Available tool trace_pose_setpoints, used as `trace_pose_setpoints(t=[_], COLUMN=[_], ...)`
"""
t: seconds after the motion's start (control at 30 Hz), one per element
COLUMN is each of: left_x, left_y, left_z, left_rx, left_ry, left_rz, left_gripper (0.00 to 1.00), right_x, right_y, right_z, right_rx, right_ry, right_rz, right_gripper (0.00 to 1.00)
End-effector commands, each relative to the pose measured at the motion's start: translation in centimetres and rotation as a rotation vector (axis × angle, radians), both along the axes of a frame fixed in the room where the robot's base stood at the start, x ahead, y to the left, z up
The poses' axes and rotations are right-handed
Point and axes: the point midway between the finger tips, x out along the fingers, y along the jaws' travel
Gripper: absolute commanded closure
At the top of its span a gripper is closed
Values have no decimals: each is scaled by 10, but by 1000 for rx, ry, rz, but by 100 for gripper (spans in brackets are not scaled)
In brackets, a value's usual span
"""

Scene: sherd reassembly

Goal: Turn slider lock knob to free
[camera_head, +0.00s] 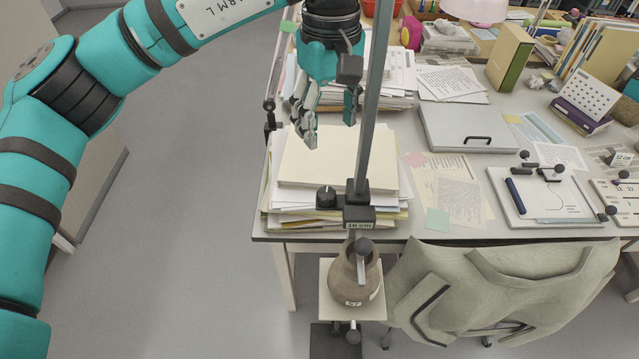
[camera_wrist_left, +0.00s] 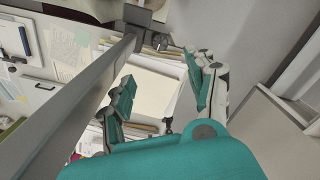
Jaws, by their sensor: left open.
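The black slider lock knob (camera_head: 326,196) has a pale mark on its top and sits on the left side of the slider (camera_head: 358,194) on a grey upright post (camera_head: 373,100). A label reading about 16 cm is below the slider. In the left wrist view the knob (camera_wrist_left: 160,41) shows beside the slider, beyond the fingertips. My left gripper (camera_head: 331,130) points down, open and empty, above the paper stack and apart from the knob. It also shows in the left wrist view (camera_wrist_left: 160,70), with the post passing close beside it. My right gripper is not in view.
A brown pot (camera_head: 354,278) stands on a small platform (camera_head: 325,303) below the slider. Paper stacks (camera_head: 340,165) lie behind the knob. A jacket (camera_head: 480,285) hangs over a chair at right. Open floor lies left.

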Motion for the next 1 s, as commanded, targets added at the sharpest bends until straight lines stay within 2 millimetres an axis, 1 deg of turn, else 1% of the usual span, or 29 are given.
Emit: trace_pose_setpoints(t=[0.27, 0.5, 0.63, 0.8, 0.9, 1.0], left_x=[-1, -1, -1, 0, 0, 0], left_y=[1, 1, 1, 1, 1, 1], left_z=[-54, -106, -131, -153, -160, -163], left_rx=[1, 1, 1, 0, 0, 1], left_ry=[6, 6, 6, 2, 1, 1], left_rz=[3, 3, 4, 5, 5, 4], left_gripper=[43, 43, 43, 43, 43, 43], right_x=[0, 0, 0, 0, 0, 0], right_y=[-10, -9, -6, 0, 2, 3], right_z=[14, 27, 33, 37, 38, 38], right_rx=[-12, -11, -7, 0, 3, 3], right_ry=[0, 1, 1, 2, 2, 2], right_rz=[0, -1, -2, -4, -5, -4], right_gripper=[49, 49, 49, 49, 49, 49])
